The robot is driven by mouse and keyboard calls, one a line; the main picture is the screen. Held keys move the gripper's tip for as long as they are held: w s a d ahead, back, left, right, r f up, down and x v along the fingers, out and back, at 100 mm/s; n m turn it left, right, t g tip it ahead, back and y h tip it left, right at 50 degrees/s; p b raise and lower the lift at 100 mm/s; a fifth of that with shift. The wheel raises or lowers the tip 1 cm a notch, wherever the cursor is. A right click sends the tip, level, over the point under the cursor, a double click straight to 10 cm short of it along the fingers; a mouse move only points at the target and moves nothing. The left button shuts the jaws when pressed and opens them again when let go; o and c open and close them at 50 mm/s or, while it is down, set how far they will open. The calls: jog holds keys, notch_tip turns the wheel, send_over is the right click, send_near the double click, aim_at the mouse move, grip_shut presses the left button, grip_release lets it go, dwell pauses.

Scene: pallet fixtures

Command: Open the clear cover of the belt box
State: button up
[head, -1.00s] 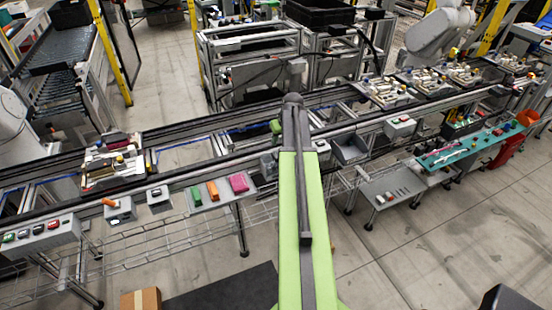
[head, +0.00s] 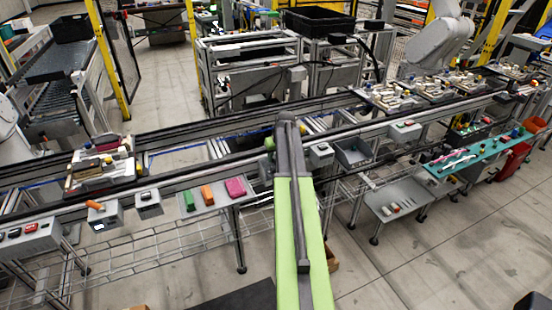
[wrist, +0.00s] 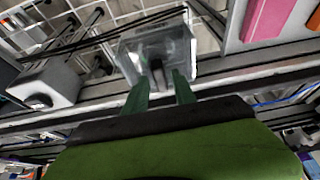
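The belt box with its clear cover (wrist: 182,52) is in the upper middle of the wrist view, with a dark shape showing through the cover. My gripper (wrist: 160,77) has two green fingers held apart, pointing at the box's near side. Nothing is between the fingers, though whether the tips touch the cover cannot be told. In the head view, a small grey box (head: 265,169) at the conveyor's near rail, just left of my arm, appears to be the same box. My arm partly hides it, and the fingertips cannot be made out there.
A grey tray (head: 217,203) with green, orange and pink blocks is left of the box; the pink block (wrist: 268,18) is at right in the wrist view. Another grey box (wrist: 50,82) is on the other side. A conveyor rail (head: 190,177) runs behind the box.

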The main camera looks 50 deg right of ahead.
grip_shut()
dwell(1.2)
